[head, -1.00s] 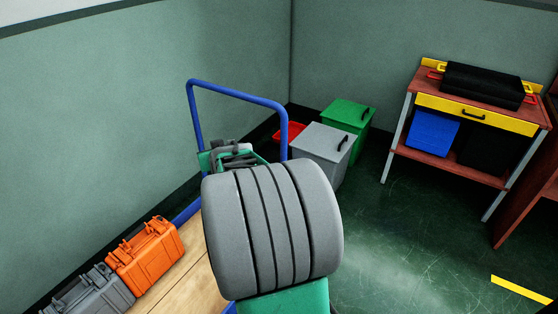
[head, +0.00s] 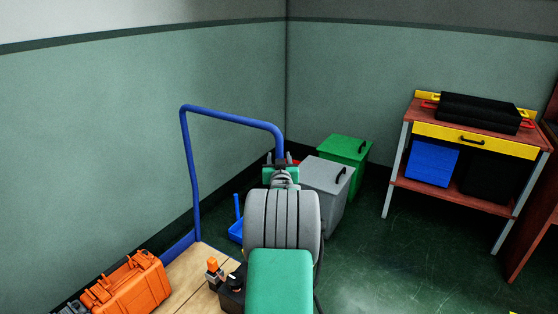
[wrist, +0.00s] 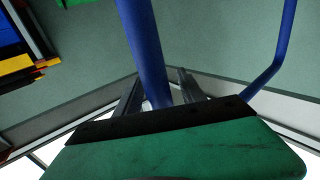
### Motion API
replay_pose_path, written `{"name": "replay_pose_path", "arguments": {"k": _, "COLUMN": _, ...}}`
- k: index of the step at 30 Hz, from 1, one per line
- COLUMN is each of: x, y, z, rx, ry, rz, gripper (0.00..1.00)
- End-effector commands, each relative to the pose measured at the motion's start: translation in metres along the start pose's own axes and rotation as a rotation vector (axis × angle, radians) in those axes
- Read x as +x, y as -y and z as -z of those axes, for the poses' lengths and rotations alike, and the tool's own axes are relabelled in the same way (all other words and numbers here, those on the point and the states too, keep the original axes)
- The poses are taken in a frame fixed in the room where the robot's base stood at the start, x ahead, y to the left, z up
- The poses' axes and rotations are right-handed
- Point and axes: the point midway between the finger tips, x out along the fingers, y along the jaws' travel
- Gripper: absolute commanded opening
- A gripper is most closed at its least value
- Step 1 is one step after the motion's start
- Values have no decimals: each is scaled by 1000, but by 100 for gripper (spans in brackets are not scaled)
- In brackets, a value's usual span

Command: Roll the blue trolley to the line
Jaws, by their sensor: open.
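The blue trolley shows in the head view as a tall blue handle (head: 190,165) and a wooden deck (head: 190,275) at the lower left. My gripper (head: 281,158) is open at the handle's right upright, its fingers pointing up. In the wrist view the blue upright (wrist: 145,50) runs down between the two spread fingers of my gripper (wrist: 157,82). I cannot tell whether either finger touches it. My arm hides the deck's right part and the upright's lower part. A scrap of the yellow line (head: 513,312) shows at the bottom right edge.
An orange case (head: 135,288) lies on the deck, near a small black and orange item (head: 228,285). Grey (head: 325,185) and green (head: 345,150) bins stand by the corner behind my gripper. A workbench (head: 470,130) stands right. The green floor (head: 400,240) between is clear.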

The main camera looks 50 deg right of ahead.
Motion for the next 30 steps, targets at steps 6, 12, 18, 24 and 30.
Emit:
{"name": "replay_pose_path", "arguments": {"k": 6, "x": 0, "y": 0, "z": 0, "rx": 0, "ry": 0, "rz": 0, "gripper": 38}}
{"name": "replay_pose_path", "arguments": {"k": 12, "x": 0, "y": 0, "z": 0, "rx": 0, "ry": 0, "rz": 0, "gripper": 21}}
{"name": "replay_pose_path", "arguments": {"k": 18, "x": -1, "y": 0, "z": 0, "rx": 0, "ry": 0, "rz": 0, "gripper": 5}}
{"name": "replay_pose_path", "arguments": {"k": 24, "x": -1, "y": 0, "z": 0, "rx": 0, "ry": 0, "rz": 0, "gripper": 0}}
{"name": "replay_pose_path", "arguments": {"k": 30, "x": -1, "y": 0, "z": 0, "rx": 0, "ry": 0, "rz": 0, "gripper": 0}}
